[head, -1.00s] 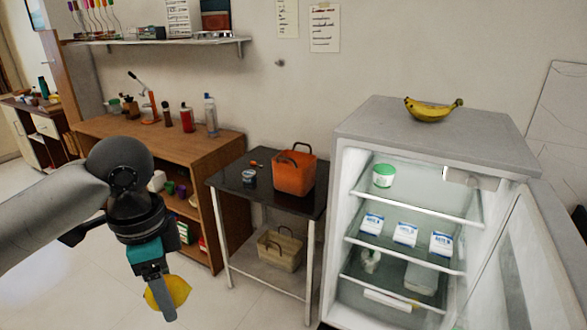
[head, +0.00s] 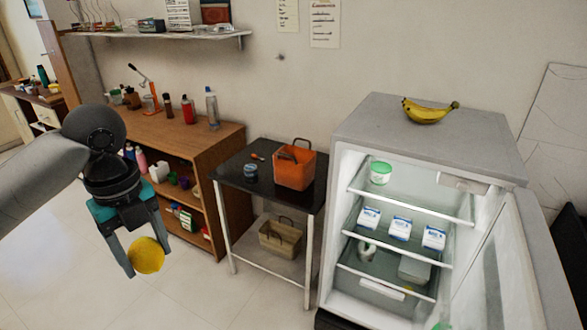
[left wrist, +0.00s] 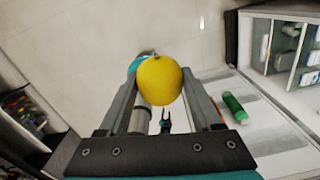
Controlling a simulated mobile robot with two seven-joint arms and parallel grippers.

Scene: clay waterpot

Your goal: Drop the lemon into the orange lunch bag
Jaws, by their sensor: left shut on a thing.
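My left gripper (head: 144,258) is shut on the yellow lemon (head: 147,255) and holds it in the air over the floor, at the left of the head view. In the left wrist view the lemon (left wrist: 160,80) sits between the two fingertips. The orange lunch bag (head: 294,168) stands upright on a small black-topped table (head: 232,174), to the right of and beyond the gripper. Its handles stand up and its top looks open; its inside is hidden.
A small dark container (head: 250,171) stands beside the bag. A tan basket (head: 282,238) sits on the table's lower shelf. An open fridge (head: 425,200) stands at the right with bananas (head: 430,111) on top. A wooden shelf unit (head: 215,150) stands behind the left arm.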

